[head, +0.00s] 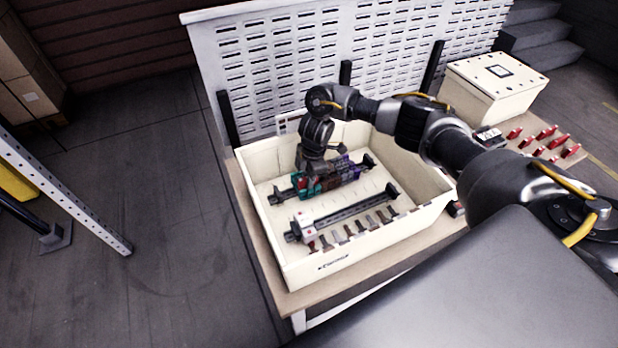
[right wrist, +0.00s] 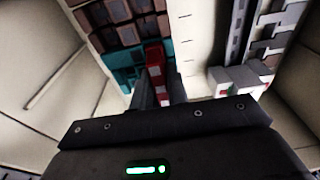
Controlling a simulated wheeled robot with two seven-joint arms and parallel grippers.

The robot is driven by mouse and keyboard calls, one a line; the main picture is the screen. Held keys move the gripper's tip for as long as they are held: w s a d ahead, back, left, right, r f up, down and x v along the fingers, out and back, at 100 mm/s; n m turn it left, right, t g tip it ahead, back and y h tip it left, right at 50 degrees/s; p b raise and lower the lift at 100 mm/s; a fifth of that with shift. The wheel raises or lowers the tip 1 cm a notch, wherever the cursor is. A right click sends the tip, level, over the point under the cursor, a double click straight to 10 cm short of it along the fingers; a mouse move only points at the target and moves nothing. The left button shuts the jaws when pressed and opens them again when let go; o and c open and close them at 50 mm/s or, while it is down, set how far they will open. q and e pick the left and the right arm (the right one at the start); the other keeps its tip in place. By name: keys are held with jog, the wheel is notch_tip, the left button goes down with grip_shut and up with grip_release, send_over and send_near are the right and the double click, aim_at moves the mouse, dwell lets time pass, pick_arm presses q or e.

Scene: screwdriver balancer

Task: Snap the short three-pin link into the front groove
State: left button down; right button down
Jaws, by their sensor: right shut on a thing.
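My right gripper (head: 310,184) points down into the cream crate at the back rail. In the right wrist view its fingers (right wrist: 158,92) are shut on a narrow red and white piece (right wrist: 154,62), beside a teal block (right wrist: 125,58). I cannot make out pins on this piece, or whether it touches the block. The back rail carries teal, red and purple blocks (head: 350,172). The front rail (head: 350,211), with its long groove, lies nearer the crate's front wall and also shows in the right wrist view (right wrist: 237,35). My left gripper is out of view.
The cream crate (head: 272,254) has raised walls around both rails. Several brown pieces (head: 350,231) stand along the front rail. A slotted white panel (head: 270,50) rises behind. A white box (head: 493,90) and several red parts (head: 546,132) are at right.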

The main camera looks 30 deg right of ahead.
jog(key=shift+s+f, duration=0.5)
jog(key=shift+f, duration=0.4)
dwell(0.8)
jog(key=c, duration=1.5)
grip_release()
jog(key=shift+o, duration=0.3)
jog(key=shift+r, duration=0.3)
jog(key=shift+o, duration=0.7)
jog(key=b, duration=0.2)
jog(key=shift+w+f+b, duration=0.1)
jog(key=shift+f+b, duration=0.15)
jog(key=shift+b, duration=0.15)
jog(key=r+p, duration=0.1)
jog(key=r, duration=0.1)
jog(key=r+p, duration=0.1)
jog(key=r, duration=0.1)
jog(key=w+r+p, duration=0.1)
jog(key=r, duration=0.1)
jog(key=shift+p, duration=0.35)
notch_tip(320, 180, up, 18)
jog(key=p, duration=0.8)
jog(key=shift+f+p, duration=0.25)
jog(key=shift+p, duration=0.1)
jog(key=shift+r, duration=0.1)
